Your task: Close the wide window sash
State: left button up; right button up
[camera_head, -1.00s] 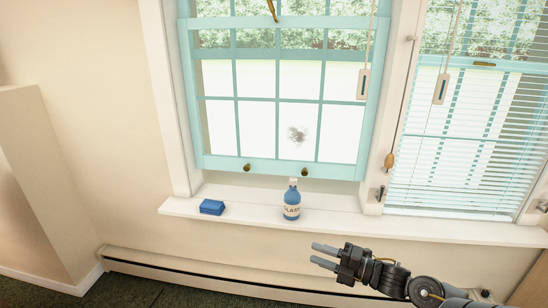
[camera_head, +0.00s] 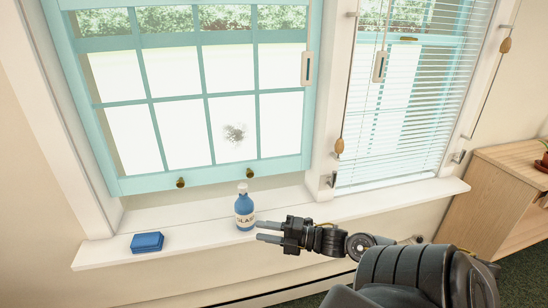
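The wide window sash (camera_head: 214,176) has a teal frame with several panes and two brass knobs (camera_head: 181,182) on its bottom rail. The rail is raised, with a gap between it and the white sill (camera_head: 180,218). A smudge (camera_head: 234,133) shows on one pane. My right gripper (camera_head: 261,231) is open and empty, its fingers pointing left, in front of the sill just right of the blue glass-cleaner bottle (camera_head: 244,209). I cannot tell whether it touches the bottle. My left gripper is out of view.
A blue sponge-like block (camera_head: 147,242) lies on the sill at left. The bottle stands upright below the sash. A narrower window with white blinds (camera_head: 400,110) is at right, with hanging cords. A wooden cabinet (camera_head: 505,200) stands at far right.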

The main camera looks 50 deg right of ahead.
aim_at(54, 10)
jog(key=z, duration=0.6)
jog(key=i, duration=1)
